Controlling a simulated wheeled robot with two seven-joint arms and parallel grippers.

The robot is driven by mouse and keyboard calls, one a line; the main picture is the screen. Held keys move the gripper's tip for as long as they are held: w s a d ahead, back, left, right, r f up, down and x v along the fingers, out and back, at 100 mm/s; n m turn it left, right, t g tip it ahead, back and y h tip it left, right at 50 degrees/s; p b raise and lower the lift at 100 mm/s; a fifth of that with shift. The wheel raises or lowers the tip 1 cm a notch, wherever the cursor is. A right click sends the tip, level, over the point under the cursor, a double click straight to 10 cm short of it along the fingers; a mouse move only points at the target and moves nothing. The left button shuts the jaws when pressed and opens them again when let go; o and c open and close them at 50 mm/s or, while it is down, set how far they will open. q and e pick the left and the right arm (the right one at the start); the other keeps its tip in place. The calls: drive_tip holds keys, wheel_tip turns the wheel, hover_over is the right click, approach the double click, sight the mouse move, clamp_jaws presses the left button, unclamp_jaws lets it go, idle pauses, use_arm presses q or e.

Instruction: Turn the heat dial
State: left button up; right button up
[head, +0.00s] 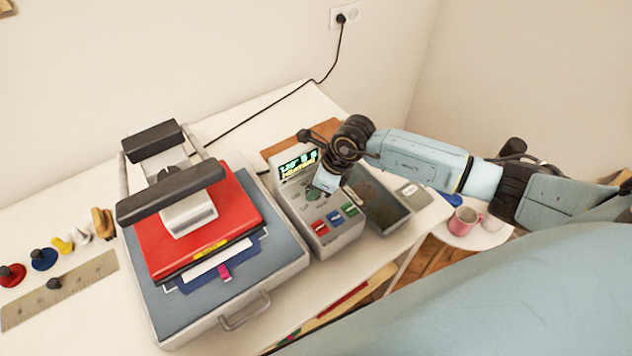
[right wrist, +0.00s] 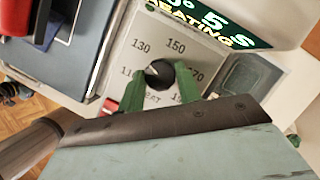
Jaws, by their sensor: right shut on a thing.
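The heat dial (right wrist: 160,73) is a round black knob with a light pointer mark, on a grey panel with printed numbers such as 130 and 150 around it. It sits on the heat press control box (head: 331,238). My right gripper (right wrist: 160,86) has its green fingers on both sides of the dial and is shut on it. In the head view my right gripper (head: 313,192) reaches down to the panel and mostly hides the dial. My left gripper is not in view.
A heat press (head: 215,262) with a red upper plate stands left of the control box. Red, blue and green buttons (head: 334,217) lie below the dial. A dark grey tray (head: 378,212) is at right. A pink mug (head: 462,221) stands farther right.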

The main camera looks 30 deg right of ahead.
drive_tip(key=shift+m+h, duration=0.3)
drive_tip(key=shift+m, duration=0.5)
drive_tip(key=o, duration=1)
drive_tip(key=b+v, duration=0.1)
drive_tip(key=v, duration=1.2)
drive_tip(key=shift+s, duration=0.35)
drive_tip(key=shift+r, duration=0.1)
